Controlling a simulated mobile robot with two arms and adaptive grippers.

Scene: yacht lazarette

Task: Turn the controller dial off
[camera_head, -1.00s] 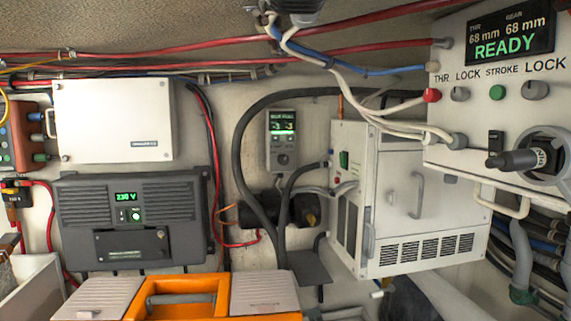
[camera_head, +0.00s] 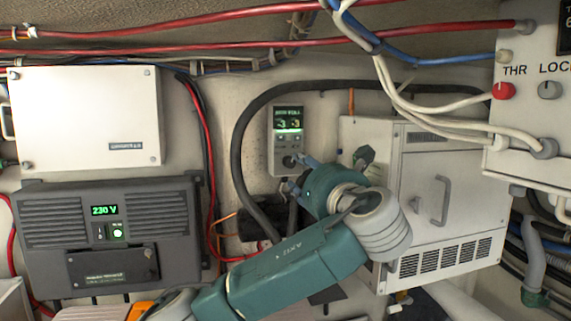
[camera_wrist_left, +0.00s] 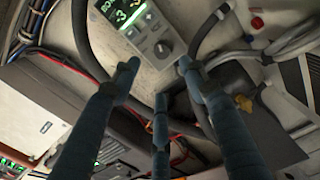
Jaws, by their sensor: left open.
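The controller (camera_head: 287,138) is a slim grey box on the back wall with a lit green display. Its dark round dial (camera_head: 288,161) sits low on its face, close to my left gripper's fingertips. In the left wrist view the controller (camera_wrist_left: 135,22) is at the top, and the dial (camera_wrist_left: 163,49) shows between and beyond the fingertips. My left gripper (camera_head: 292,174) is open with nothing between its fingers; its spread fingers also show in the left wrist view (camera_wrist_left: 158,82). I cannot tell whether a finger touches the dial. My right gripper is out of view.
A white vented cabinet (camera_head: 470,215) stands right of the gripper. A thick black cable (camera_head: 243,140) loops around the controller's left. A dark inverter (camera_head: 115,235) and a white box (camera_head: 85,115) are at left. White cables (camera_head: 420,100) hang at upper right.

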